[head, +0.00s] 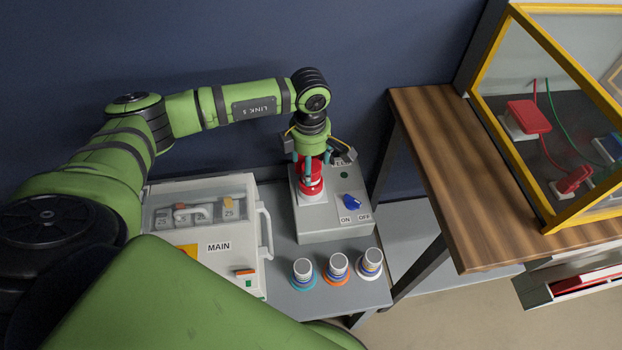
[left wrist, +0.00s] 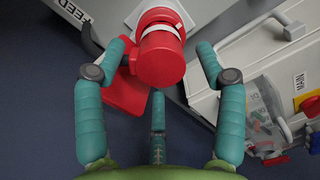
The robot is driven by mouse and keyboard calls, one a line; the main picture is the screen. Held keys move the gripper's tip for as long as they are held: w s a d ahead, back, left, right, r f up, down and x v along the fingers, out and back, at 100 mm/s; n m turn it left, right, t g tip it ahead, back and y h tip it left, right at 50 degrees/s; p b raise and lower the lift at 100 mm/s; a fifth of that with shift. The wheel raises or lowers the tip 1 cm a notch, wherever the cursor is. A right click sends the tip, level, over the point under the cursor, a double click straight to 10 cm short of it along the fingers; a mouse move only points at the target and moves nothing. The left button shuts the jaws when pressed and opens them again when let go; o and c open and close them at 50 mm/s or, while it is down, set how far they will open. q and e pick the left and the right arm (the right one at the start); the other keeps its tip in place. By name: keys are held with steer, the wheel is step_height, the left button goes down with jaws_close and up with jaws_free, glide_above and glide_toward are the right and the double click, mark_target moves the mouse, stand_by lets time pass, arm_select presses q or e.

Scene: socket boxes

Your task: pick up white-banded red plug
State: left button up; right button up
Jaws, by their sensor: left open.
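The red plug (head: 311,184) stands on the grey socket box (head: 312,227), towards its back left; a pale band shows around it. In the left wrist view the red plug (left wrist: 162,58) shows its round end, with a white patch on its upper side. A red flap (left wrist: 123,96) is beside it. My left gripper (head: 312,172) is over the plug, pointing down. Its teal fingers (left wrist: 157,88) are spread around the near side of the plug, with gaps visible at left and right. The fingers hide part of the plug in the head view. My right gripper is out of view.
The box has a blue switch (head: 352,202). A MAIN breaker box (head: 218,262) with a handle stands to its left. Several white, colour-ringed pieces, including an orange-ringed one (head: 337,267), stand in front. A wooden table (head: 440,150) and yellow-framed case (head: 545,226) are at right.

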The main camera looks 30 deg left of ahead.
arm_select(q)
steer(key=f, duration=0.4)
steer(key=f+p, duration=0.1)
steer(key=f, duration=0.1)
steer(key=shift+s+d, duration=0.1)
steer(key=shift+d, duration=0.15)
steer(key=shift+r, duration=0.1)
steer(key=c, duration=1)
